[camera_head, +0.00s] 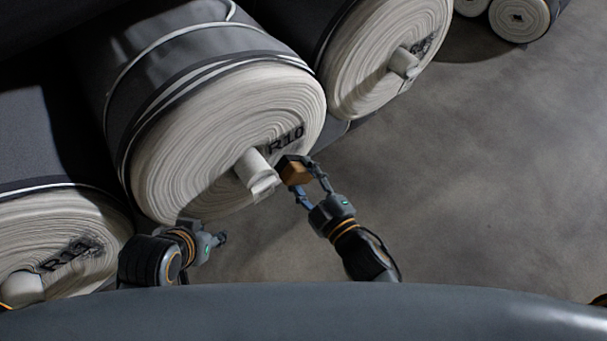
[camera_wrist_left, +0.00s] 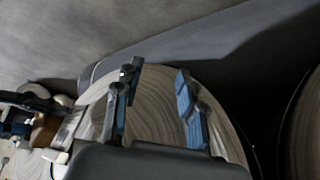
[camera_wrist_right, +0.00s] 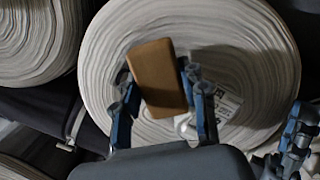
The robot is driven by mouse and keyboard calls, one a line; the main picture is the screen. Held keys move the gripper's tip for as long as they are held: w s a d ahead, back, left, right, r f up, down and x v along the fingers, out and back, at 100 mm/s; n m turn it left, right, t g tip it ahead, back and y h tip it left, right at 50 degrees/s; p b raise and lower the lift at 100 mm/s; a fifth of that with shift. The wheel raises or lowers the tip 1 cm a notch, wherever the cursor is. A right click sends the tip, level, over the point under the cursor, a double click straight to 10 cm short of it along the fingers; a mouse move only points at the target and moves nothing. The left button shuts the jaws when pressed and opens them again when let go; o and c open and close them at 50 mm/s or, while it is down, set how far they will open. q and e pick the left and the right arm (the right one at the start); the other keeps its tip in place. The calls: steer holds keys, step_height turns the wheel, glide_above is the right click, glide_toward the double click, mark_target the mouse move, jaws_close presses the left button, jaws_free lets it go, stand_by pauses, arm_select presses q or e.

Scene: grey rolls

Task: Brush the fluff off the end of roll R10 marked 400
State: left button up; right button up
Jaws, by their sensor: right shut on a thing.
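Roll R10 (camera_head: 215,130) lies with its pale spiral end towards me in the head view, its black R10 mark (camera_head: 287,138) beside a protruding white core (camera_head: 254,170). I cannot read a 400 or clearly make out fluff. My right gripper (camera_head: 296,181) is shut on a brown block-like brush (camera_head: 297,173), held in front of the end's right side. In the right wrist view the brush (camera_wrist_right: 157,78) covers part of the end, near a pale printed label (camera_wrist_right: 229,101). Whether it touches is unclear. My left gripper (camera_wrist_left: 156,92) is open and empty, low before the roll end.
Another roll (camera_head: 370,65) with a protruding core stands at the upper right, and a marked roll (camera_head: 60,240) at the lower left. Smaller rolls (camera_head: 519,17) lie at the top right. The grey floor (camera_head: 490,170) on the right is clear.

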arm_select(q)
steer(key=shift+s+a+f+g, duration=0.15)
steer(key=shift+s+g, duration=0.15)
steer(key=shift+s, duration=0.15)
arm_select(e)
steer(key=shift+w+a, duration=0.4)
steer(key=shift+w, duration=0.15)
arm_select(q)
steer(key=shift+s, duration=0.1)
steer(key=shift+s+a+f, duration=0.1)
steer(key=shift+s+f, duration=0.05)
steer(key=shift+s, duration=0.25)
arm_select(e)
steer(key=shift+w+a, duration=0.25)
steer(key=shift+w, duration=0.05)
